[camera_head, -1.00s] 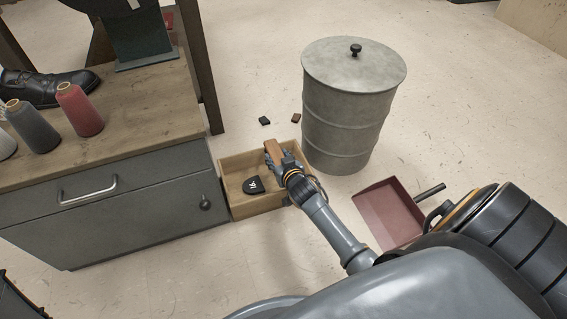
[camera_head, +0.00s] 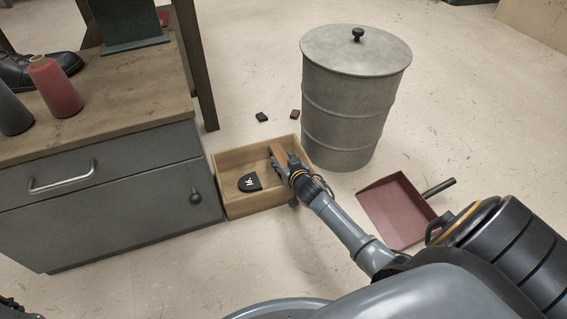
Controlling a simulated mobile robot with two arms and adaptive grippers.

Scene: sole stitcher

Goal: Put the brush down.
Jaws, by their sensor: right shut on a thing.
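My right gripper (camera_head: 284,164) reaches into the wooden box (camera_head: 232,206) from the right and is shut on the brush (camera_head: 277,151), a brown wooden block shape. The brush is at the box's back right, inside or just above it; whether it touches the box floor I cannot tell. The gripper partly hides the brush and its underside. My left gripper is not in view.
A black piece with white marks (camera_head: 250,182) lies in the box. A grey cabinet (camera_head: 110,205) stands left, a lidded metal drum (camera_head: 345,120) behind right. A dustpan (camera_head: 396,210) and two small pieces, black (camera_head: 262,117) and brown (camera_head: 295,114), lie on the floor.

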